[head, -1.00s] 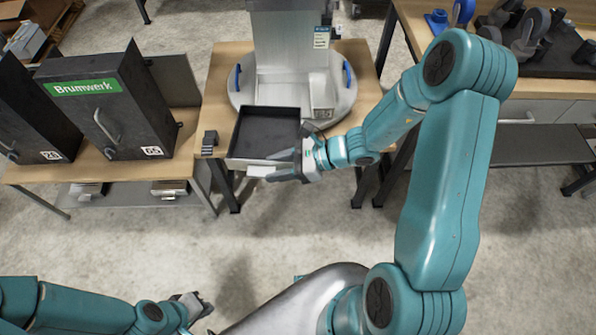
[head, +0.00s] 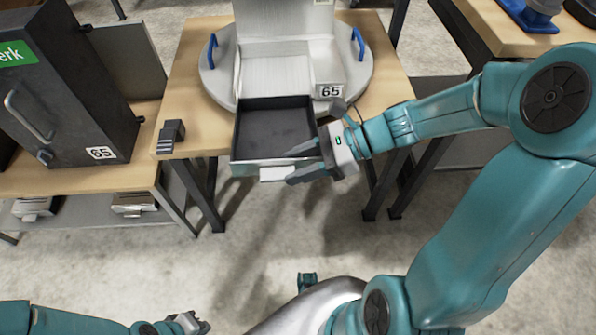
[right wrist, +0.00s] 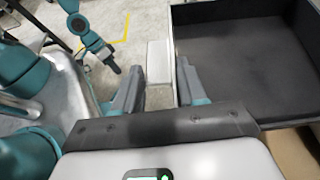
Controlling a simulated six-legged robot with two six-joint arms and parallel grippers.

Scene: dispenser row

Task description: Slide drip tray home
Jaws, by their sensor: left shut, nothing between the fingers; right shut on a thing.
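The drip tray (head: 274,103) is a shallow dark open box with a pale front, and it looks empty. It sticks out toward me from the base of the silver dispenser (head: 275,72), past the table's front edge. My right gripper (head: 290,172) is shut on the pale handle (head: 272,173) at the tray's front. The right wrist view shows the handle (right wrist: 158,62) between the fingers and the dark tray floor (right wrist: 250,60) to the right. My left gripper (head: 190,322) is shut and empty, low at the bottom left, far from the tray.
A dark cabinet marked 65 (head: 70,90) stands on the left bench. A small dark block (head: 171,135) sits on the wooden table (head: 188,75) left of the tray. Blue handles (head: 212,52) flank the dispenser's round base. Open floor lies in front.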

